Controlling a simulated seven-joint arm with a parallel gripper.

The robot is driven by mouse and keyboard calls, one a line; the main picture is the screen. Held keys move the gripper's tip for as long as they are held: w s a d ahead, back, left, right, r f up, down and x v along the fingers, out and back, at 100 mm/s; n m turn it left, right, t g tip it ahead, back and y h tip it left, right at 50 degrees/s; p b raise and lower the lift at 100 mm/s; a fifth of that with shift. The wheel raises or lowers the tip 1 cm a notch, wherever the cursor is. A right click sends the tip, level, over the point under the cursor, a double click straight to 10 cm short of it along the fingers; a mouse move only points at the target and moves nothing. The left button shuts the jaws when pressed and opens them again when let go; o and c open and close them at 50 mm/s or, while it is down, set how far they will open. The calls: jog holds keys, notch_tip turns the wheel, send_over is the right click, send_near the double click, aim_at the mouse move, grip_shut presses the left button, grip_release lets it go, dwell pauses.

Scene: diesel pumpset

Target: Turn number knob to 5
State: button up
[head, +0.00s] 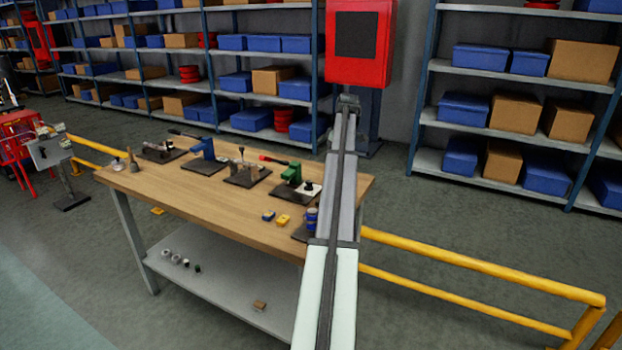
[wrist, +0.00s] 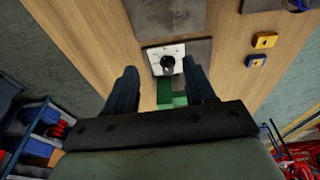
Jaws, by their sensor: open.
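The white plate also shows in the head view (head: 309,190), beside a green device (head: 289,183) on the workbench. Any numbers on the plate are too small to read, so the setting cannot be told. My gripper (wrist: 160,66) is open, with its two dark fingers apart and nothing between them. In the picture the knob lies between the fingertips; the height gap cannot be judged. My gripper is not clearly visible in the head view.
The wooden workbench (head: 225,222) carries several devices on dark base plates. A blue block (wrist: 256,60) and a yellow block (wrist: 265,41) lie right of the knob. Yellow rails (head: 480,268) and shelves with boxes (head: 520,90) stand around. The bench front is mostly clear.

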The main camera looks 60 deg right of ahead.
jog(key=w+d+r+t, duration=0.1)
jog(key=w+t, duration=0.1)
jog(key=w, duration=0.2)
jog(key=n, duration=0.1)
send_near(309, 181)
jog(key=shift+y, duration=0.4)
jog(key=x, duration=0.5)
jog(key=d+x, duration=0.1)
jog(key=x, duration=0.2)
jog(key=shift+s, duration=0.1)
jog(key=shift+c, duration=0.2)
grip_shut()
jog(key=shift+a, duration=0.1)
